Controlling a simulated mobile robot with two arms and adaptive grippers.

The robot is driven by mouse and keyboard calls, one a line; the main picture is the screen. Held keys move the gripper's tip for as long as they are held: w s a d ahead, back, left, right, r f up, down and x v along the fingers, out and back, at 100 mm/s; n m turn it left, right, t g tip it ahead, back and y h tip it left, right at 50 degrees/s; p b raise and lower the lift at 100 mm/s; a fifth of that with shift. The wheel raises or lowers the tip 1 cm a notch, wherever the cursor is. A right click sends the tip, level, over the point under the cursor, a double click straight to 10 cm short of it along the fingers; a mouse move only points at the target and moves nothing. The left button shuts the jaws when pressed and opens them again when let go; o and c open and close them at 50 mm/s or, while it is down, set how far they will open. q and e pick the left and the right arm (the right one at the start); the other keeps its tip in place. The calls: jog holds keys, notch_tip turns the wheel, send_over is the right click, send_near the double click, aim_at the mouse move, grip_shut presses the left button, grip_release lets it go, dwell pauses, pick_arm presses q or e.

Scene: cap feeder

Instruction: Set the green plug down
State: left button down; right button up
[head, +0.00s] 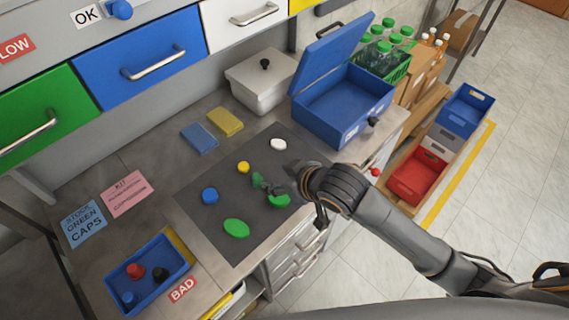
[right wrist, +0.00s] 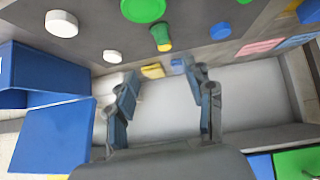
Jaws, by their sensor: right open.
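My right gripper (head: 266,186) reaches in from the right, low over the dark mat (head: 222,178). In the right wrist view its fingers (right wrist: 165,98) stand apart with nothing between them. A green piece (head: 278,201) is beside and partly behind the gripper in the head view. A flat green piece (head: 236,228) lies at the mat's front. The right wrist view shows a round green piece (right wrist: 143,9) and a narrow green piece (right wrist: 160,33) with yellow at its end, beyond the fingertips. I cannot tell which is the plug. My left gripper is out of view.
Blue (head: 210,195), yellow (head: 243,167) and white (head: 278,144) pieces lie on the mat. An open blue box (head: 325,125) stands behind right, beside a grey lidded box (head: 258,88). A blue tray (head: 148,288) with pieces is at front left. The mat's left part is clear.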

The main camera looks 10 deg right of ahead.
aim_at(257, 177)
jog(key=x, duration=0.4)
jog(key=shift+a+f, duration=0.2)
jog(key=shift+a, duration=0.05)
jog(key=x, duration=0.2)
jog(key=shift+w+a+f+p, duration=0.15)
jog(key=shift+w+f+p, duration=0.1)
jog(key=shift+p, duration=0.05)
jog(key=shift+w+a+f, duration=0.1)
jog(key=shift+w+f, duration=0.1)
jog(key=shift+f, duration=0.05)
jog(key=shift+w+a+f, duration=0.1)
jog(key=shift+w+f, duration=0.1)
jog(key=shift+f, duration=0.05)
jog(key=shift+w+a+f+p, duration=0.15)
jog(key=shift+f+p, duration=0.1)
jog(key=shift+p, duration=0.05)
jog(key=x, duration=0.3)
jog(key=shift+a+f+p, duration=0.1)
jog(key=shift+f+p, duration=0.05)
jog(key=shift+p, duration=0.2)
jog(key=shift+w+a+f, duration=0.15)
jog(key=shift+w+f, duration=0.1)
jog(key=shift+f, duration=0.1)
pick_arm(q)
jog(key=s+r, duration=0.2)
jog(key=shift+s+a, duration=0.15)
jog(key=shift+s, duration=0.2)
pick_arm(e)
jog(key=c, duration=1)
